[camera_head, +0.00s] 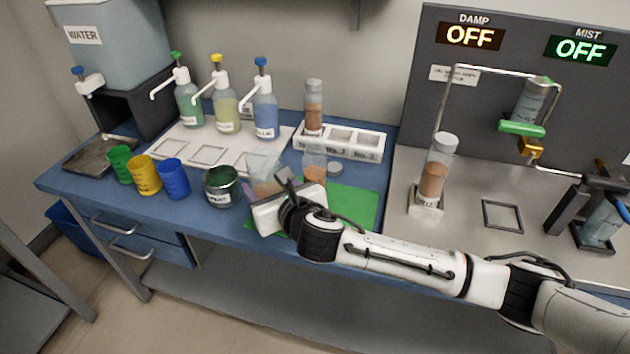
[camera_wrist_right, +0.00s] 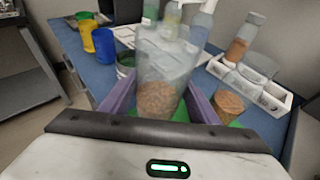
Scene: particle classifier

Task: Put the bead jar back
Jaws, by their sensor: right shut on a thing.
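My right gripper (camera_head: 268,192) is shut on a clear jar (camera_head: 264,172) with brown beads in its lower part. In the right wrist view the held bead jar (camera_wrist_right: 160,85) stands between the purple fingers, roughly upright. The gripper is over the left part of a green mat (camera_head: 358,207); I cannot tell whether the jar touches it. A second clear container with brown beads (camera_head: 315,157) stands just behind and right of the gripper, its lower part partly hidden. A white rack (camera_head: 365,147) with labelled slots is behind it. My left gripper is out of view.
A tall bead tube (camera_head: 313,108) stands in the rack's left slot; the other slots look empty. A dark tin (camera_head: 220,187) and coloured cups (camera_head: 173,180) are left of my gripper. Another bead tube (camera_head: 436,178) stands right.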

